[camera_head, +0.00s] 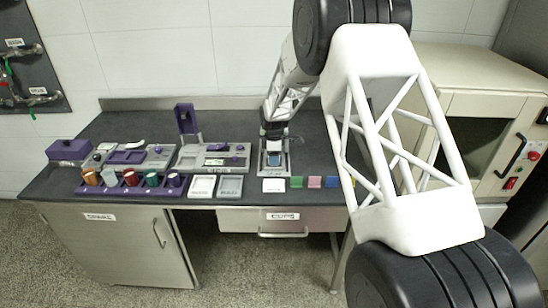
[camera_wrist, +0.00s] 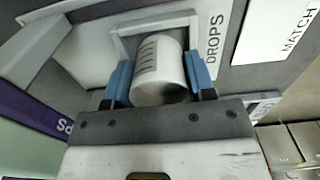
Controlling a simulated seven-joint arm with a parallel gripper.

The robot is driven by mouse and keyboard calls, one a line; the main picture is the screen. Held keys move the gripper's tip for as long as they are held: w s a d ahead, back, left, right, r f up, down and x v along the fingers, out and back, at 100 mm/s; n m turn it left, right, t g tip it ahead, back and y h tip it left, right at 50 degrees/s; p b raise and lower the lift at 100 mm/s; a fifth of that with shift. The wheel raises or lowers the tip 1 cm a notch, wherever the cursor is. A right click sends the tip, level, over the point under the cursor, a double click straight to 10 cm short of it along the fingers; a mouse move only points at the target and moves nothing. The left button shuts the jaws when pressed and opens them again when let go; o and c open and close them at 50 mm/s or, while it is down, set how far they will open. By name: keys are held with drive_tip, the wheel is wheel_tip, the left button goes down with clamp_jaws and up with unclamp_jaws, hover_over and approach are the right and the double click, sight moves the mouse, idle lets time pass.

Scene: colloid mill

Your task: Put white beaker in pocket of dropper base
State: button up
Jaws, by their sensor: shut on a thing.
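The white beaker (camera_wrist: 160,62), with dark graduation marks on its side, is between the blue fingertips of my gripper (camera_wrist: 160,80) in the wrist view. My gripper is shut on it. The grey dropper base (camera_wrist: 217,52), lettered DROPS, lies around and behind the beaker. A raised, squared pocket frame (camera_wrist: 130,28) borders the beaker's far end. I cannot tell whether the beaker touches the pocket floor. In the head view my gripper (camera_head: 273,157) is over the dropper base (camera_head: 263,173), and the beaker is too small or hidden to make out.
A purple rack (camera_head: 115,190) with several coloured cups stands at the left, and grey and purple stations (camera_head: 212,163) lie behind it. A white card (camera_head: 273,185) and green (camera_head: 296,183), pink (camera_head: 315,183) and blue (camera_head: 331,183) pieces line the front edge. A cream oven-like cabinet (camera_head: 470,95) stands right.

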drive_tip(key=shift+f, duration=0.15)
drive_tip(key=o, duration=0.9)
wheel_tip(320, 180, up, 12)
drive_tip(key=shift+r, duration=0.1)
idle(0.6)
idle(0.7)
